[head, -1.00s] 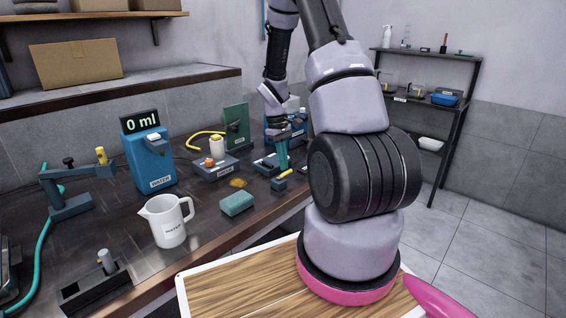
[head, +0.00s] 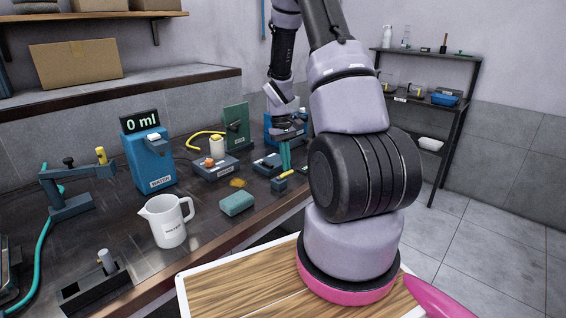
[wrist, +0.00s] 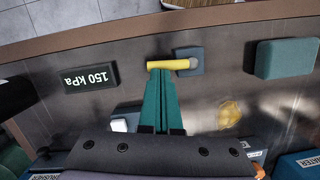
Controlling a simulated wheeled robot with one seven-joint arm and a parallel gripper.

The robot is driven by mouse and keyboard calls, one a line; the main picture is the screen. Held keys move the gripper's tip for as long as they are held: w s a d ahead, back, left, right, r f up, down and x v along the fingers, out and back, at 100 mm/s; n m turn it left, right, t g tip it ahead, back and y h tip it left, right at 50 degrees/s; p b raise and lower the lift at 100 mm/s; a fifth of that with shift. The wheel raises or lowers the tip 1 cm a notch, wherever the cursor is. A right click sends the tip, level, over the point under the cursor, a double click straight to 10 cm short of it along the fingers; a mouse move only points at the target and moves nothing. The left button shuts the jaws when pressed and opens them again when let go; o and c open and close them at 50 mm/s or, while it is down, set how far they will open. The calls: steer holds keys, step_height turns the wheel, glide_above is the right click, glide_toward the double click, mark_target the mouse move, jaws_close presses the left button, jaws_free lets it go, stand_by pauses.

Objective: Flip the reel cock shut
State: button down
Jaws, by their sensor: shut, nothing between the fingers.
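A small blue-grey block with a yellow lever, which I take to be the reel cock (head: 279,184), sits near the bench's front edge. In the wrist view its yellow lever (wrist: 168,65) points sideways across the picture, away from the block (wrist: 190,60). My gripper (head: 287,168) is shut and empty, its teal fingers pointing down beside the lever. In the wrist view the fingertips (wrist: 160,72) reach the lever's near side. I cannot tell whether they touch it.
A dark display (wrist: 91,77) reading 150 kPa is left of the lever in the wrist view. A green sponge (head: 237,204), white jug (head: 167,221) and blue water dispenser (head: 150,160) stand along the bench.

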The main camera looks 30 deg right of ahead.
steer(key=m, duration=0.1)
steer(key=s+m, duration=0.1)
steer(key=m, duration=0.1)
steer(key=shift+s+d+y, duration=0.1)
steer(key=shift+d+y, duration=0.2)
steer(key=m, duration=0.1)
steer(key=s+m, duration=0.1)
steer(key=m, duration=0.1)
steer(key=shift+s+d+m+y, duration=0.1)
steer(key=shift+s+m+y, duration=0.1)
steer(key=shift+m+y, duration=0.1)
steer(key=m, duration=0.1)
steer(key=s+m, duration=0.1)
steer(key=m, duration=0.1)
steer(key=shift+s+m+t+y, duration=0.25)
steer(key=shift+m+t+y, duration=0.05)
steer(key=m, duration=0.2)
steer(key=s+a+m, duration=0.1)
steer(key=shift+s+m+t, duration=0.15)
steer(key=shift+m+t, duration=0.15)
steer(key=shift+m, duration=0.1)
steer(key=shift+w+a, duration=0.55)
steer(key=shift+w, duration=0.05)
